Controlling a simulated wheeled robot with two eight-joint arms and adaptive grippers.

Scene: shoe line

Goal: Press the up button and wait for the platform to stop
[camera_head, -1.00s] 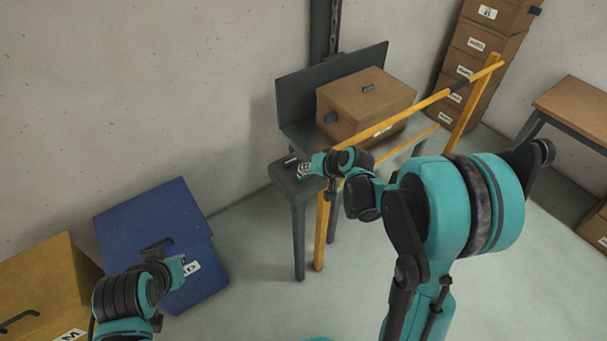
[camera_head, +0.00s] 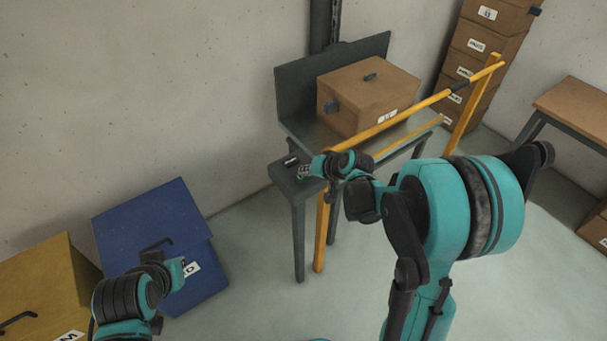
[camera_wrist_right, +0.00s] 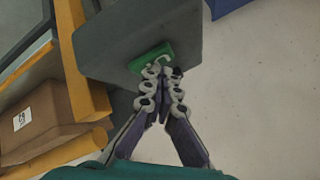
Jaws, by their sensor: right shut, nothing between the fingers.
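The lift platform (camera_head: 298,124) is a grey plate with a back panel, carrying a brown box (camera_head: 365,98). In front of it stands a small grey control stand (camera_head: 284,176). In the right wrist view, a green button (camera_wrist_right: 146,59) sits on the stand's grey top. My right gripper (camera_head: 304,171) is over the stand in the head view. In the wrist view its closed fingertips (camera_wrist_right: 162,70) are at the green button and seem to touch it; they hold nothing. My left arm is at the lower left, before the blue bin; its fingers cannot be made out.
A yellow rail (camera_head: 420,103) runs in front of the platform, close to my right forearm. A blue bin (camera_head: 150,215) and a yellow bin (camera_head: 38,280) stand at the left. Stacked boxes (camera_head: 478,68) and a table (camera_head: 575,105) are at the right. The floor between is clear.

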